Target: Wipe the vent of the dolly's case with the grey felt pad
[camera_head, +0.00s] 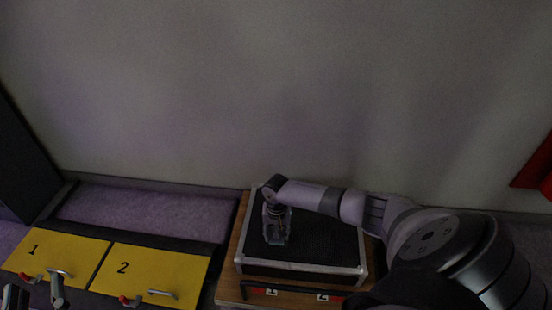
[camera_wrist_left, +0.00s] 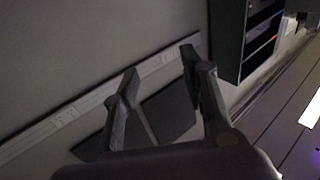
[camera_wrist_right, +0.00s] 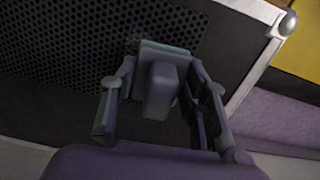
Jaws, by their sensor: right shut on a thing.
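The dolly's case (camera_head: 330,268) is black with silver edges and lies on a wooden dolly (camera_head: 228,290). Its perforated vent (camera_wrist_right: 75,50) fills much of the right wrist view. My right gripper (camera_head: 275,240) points down over the left part of the case top. It is shut on the grey felt pad (camera_wrist_right: 160,92), a block with a wider plate at its far end. The plate is at the vent's surface; whether it touches cannot be told. My left gripper (camera_wrist_left: 159,64) is open and empty; in the head view its fingers (camera_head: 36,294) show at the bottom left.
Yellow lids (camera_head: 150,275) numbered 1 and 2, with handles and red latches, lie left of the case. A plain wall (camera_head: 280,90) rises behind. A red object (camera_head: 535,165) is at the right edge. A dark shelf unit (camera_wrist_left: 245,35) shows in the left wrist view.

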